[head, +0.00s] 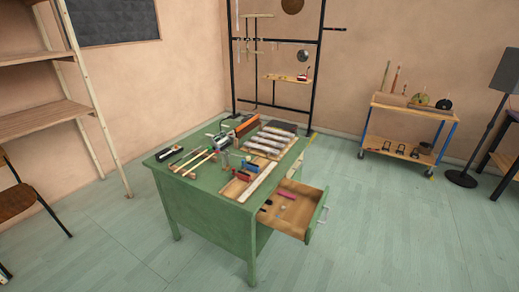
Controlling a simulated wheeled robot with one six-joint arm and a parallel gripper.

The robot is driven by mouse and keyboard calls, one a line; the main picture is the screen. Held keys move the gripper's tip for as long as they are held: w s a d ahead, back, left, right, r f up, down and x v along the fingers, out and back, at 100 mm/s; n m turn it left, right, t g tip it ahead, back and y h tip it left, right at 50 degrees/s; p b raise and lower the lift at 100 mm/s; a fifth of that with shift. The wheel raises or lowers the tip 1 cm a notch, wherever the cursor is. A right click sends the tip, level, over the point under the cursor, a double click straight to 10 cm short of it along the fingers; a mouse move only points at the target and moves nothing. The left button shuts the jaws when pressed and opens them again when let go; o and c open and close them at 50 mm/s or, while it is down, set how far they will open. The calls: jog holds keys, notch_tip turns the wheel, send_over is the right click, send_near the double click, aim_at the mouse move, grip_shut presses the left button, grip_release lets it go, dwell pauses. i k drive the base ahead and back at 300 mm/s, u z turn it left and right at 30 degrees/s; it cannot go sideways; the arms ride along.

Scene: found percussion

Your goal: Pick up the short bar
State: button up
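Several silvery bars (265,143) lie side by side on a wooden frame on the green desk (210,205), toward its far right side. I cannot tell which of them, if any, is the short bar. A longer pale bar or strip (258,182) lies near the desk's right edge, beside a wooden piece with small red and blue items. Small things lie in the open drawer (284,221), among them a pink one (287,195) and dark ones; they are too small to name. My gripper is not in view.
Mallets or sticks (196,161) and a black item (173,153) lie on the desk's left part. The drawer juts out at the right. A black rack (316,75) stands behind, a wooden cart (405,125) and a floor lamp (485,130) at right. Floor in front is clear.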

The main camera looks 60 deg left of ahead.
aim_at(254, 145)
jog(key=u, duration=0.4)
jog(key=i, duration=1.8)
jog(key=u, duration=1.3)
jog(key=i, duration=1.15)
jog(key=u, duration=1.65)
jog(key=i, duration=0.35)
jog(key=u, duration=0.25)
